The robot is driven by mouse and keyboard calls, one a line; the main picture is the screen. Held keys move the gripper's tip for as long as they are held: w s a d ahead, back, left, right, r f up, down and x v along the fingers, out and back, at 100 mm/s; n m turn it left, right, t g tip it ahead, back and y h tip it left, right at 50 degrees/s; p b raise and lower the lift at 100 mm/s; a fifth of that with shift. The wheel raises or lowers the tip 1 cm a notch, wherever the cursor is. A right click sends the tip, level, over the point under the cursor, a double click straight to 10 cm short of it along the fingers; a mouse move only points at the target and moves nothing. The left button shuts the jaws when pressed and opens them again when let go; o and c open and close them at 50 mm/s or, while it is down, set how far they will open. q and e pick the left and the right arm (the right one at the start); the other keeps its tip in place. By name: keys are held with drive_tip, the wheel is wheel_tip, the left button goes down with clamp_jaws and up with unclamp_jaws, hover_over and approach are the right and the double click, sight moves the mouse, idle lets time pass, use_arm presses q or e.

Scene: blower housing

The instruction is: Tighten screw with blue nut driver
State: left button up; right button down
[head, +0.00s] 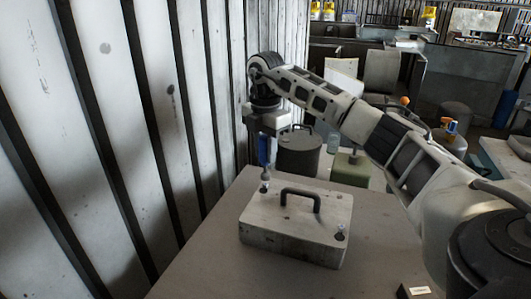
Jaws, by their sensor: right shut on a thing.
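The blower housing (288,243) is a pale grey box with a dark arched handle (300,195) on top. It stands on the table (205,268). A dark screw (340,234) shows at its front right corner. My right gripper (266,138) is shut on the blue nut driver (264,152), which points down upright. The driver's tip is at the housing's back left corner, over a small dark spot. I cannot tell whether the tip touches the screw there. My left gripper is not in view.
A corrugated metal wall (150,130) rises close to the left of the table. A small dark box (414,292) lies at the table's front right. Behind the table stand a dark drum (299,155) and a green container (350,170). The table left of the housing is bare.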

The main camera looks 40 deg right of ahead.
sight(265, 136)
drive_tip(key=shift+r, duration=2.75)
